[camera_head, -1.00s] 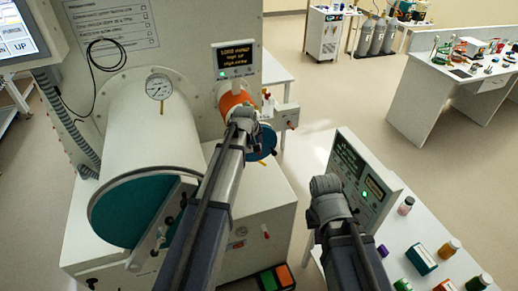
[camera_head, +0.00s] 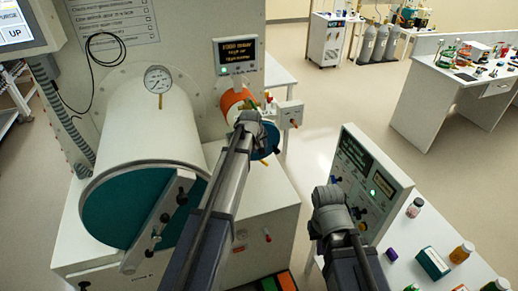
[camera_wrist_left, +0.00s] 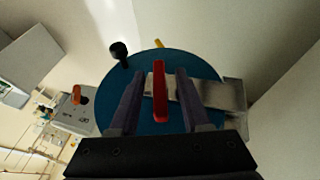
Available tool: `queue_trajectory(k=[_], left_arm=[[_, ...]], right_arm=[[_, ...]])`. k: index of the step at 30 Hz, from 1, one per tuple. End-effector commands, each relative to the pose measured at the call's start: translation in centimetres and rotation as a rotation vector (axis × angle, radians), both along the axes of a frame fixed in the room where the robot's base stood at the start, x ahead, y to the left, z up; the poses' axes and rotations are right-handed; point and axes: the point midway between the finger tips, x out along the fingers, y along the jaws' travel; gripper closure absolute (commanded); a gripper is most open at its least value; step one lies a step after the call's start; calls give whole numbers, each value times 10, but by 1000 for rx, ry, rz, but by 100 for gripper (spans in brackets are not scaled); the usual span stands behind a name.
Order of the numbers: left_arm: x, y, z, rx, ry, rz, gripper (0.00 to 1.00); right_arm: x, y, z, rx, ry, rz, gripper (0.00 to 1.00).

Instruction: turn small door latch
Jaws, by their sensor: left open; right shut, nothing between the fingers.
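The small round blue door (camera_head: 268,150) closes the end of the orange-banded small chamber (camera_head: 236,102). It is mostly behind my left arm in the head view. In the left wrist view the blue door (camera_wrist_left: 95,95) fills the middle, with a grey bar (camera_wrist_left: 222,93) across it. A red latch handle (camera_wrist_left: 160,92) stands out, lined up with the bar's end. My left gripper (camera_wrist_left: 160,79) is open, one finger on each side of the red handle, with gaps visible on both sides. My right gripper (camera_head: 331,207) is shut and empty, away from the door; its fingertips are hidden.
The large chamber (camera_head: 145,128) with its own teal door (camera_head: 120,215) and latch bar stands left of my left arm. A control panel (camera_head: 370,185) and bottles on a white table are by my right arm. A black knob (camera_wrist_left: 118,50) sits by the door rim.

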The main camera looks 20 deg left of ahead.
Motion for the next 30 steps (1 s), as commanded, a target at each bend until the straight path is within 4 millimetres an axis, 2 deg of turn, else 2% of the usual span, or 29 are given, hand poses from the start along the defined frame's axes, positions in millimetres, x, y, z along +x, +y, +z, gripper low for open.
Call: queue_trajectory(k=[2, 14, 30], left_arm=[[0, 0, 0, 0, 0, 0, 54], [0, 0, 0, 0, 0, 0, 99], [0, 0, 1, 11, 8, -1, 100]], right_arm=[[0, 0, 0, 0, 0, 0, 100], [0, 0, 0, 0, 0, 0, 100], [0, 0, 1, 0, 0, 0, 100]])
